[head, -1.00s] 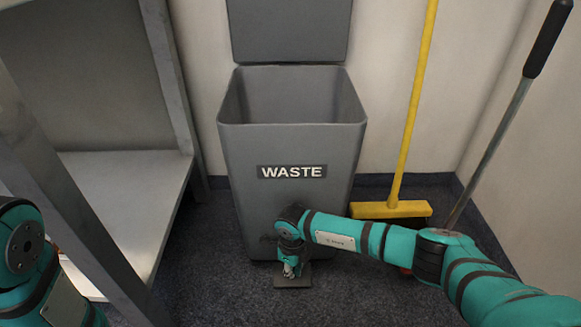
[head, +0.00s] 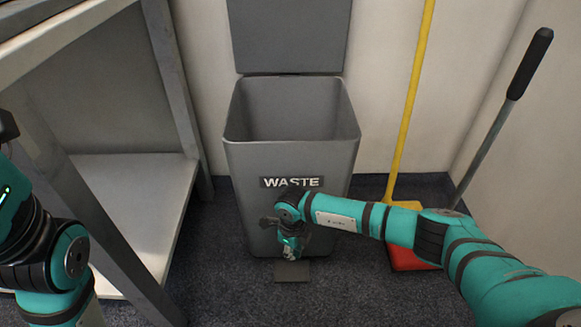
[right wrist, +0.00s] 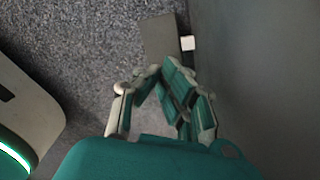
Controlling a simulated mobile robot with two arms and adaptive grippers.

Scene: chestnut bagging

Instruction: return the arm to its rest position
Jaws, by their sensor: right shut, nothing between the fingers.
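My right arm (head: 375,220) reaches in from the right in the head view, teal with dark bands. Its gripper (head: 289,254) points down in front of the grey waste bin (head: 250,185), above the bin's pedal (head: 292,271). In the right wrist view the right gripper's fingers (right wrist: 162,72) come together with nothing between them. The pedal (right wrist: 160,35) lies beyond the fingertips there. My left arm (head: 60,265) shows at the left edge of the head view; its gripper is out of view.
The bin's lid (head: 290,35) stands open against the wall. A yellow broom (head: 407,100), a red dustpan (head: 410,258) and a black-handled pole (head: 515,90) stand to the right. A grey metal shelf (head: 150,200) is at the left. Dark carpet (head: 225,290) is clear in front.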

